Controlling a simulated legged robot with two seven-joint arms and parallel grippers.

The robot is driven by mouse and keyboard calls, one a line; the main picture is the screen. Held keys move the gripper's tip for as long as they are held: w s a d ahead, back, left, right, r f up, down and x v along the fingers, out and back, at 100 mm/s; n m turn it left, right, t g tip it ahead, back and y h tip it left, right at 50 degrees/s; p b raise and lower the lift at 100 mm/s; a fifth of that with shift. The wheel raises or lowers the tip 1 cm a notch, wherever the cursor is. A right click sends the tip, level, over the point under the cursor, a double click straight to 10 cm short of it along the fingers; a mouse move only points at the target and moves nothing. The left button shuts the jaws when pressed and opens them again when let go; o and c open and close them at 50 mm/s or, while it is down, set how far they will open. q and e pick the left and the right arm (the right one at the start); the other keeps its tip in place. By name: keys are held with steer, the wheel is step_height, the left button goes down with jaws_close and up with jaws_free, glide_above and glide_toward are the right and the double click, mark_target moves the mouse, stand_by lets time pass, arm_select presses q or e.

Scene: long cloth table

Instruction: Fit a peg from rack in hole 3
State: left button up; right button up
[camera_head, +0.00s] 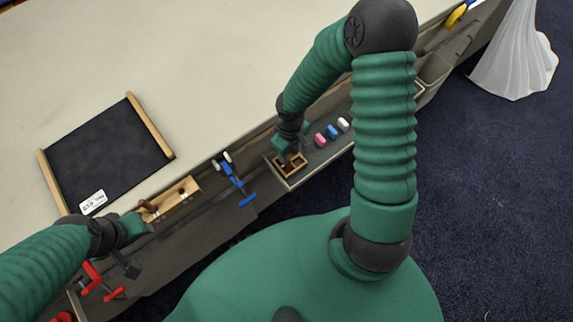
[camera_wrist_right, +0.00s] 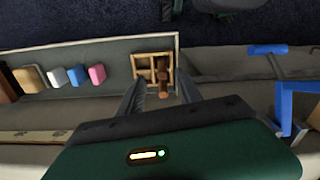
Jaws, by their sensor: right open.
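A small wooden rack (camera_head: 292,165) with square compartments lies in a grey tray (camera_head: 316,163); it also shows in the right wrist view (camera_wrist_right: 143,68). A brown wooden peg (camera_wrist_right: 162,74) stands at the rack's right compartments. My right gripper (camera_head: 287,152) is over the rack, and in the wrist view its open fingers (camera_wrist_right: 160,88) are spread either side of the peg's near end; I cannot tell if they touch it. My left gripper (camera_head: 140,222) is beside a wooden box (camera_head: 180,203) with brown pieces; its jaws are unclear. I cannot identify hole 3.
Pink (camera_head: 320,139), blue (camera_head: 333,131) and white (camera_head: 344,123) blocks sit in the tray. A blue clamp (camera_head: 236,181) is on the table edge between my grippers. Red clamps (camera_head: 95,280) are at lower left. A black board (camera_head: 105,150) lies on the table; the cloth beyond is clear.

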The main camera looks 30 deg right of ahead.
mark_target(289, 163)
step_height(289, 163, down, 8)
steer(key=shift+w+r+b, duration=0.1)
steer(key=shift+b, duration=0.8)
steer(key=shift+w+a+f, duration=0.15)
steer(key=shift+f, duration=0.05)
steer(key=shift+r, duration=0.1)
steer(key=shift+c, duration=1.3)
jaws_close()
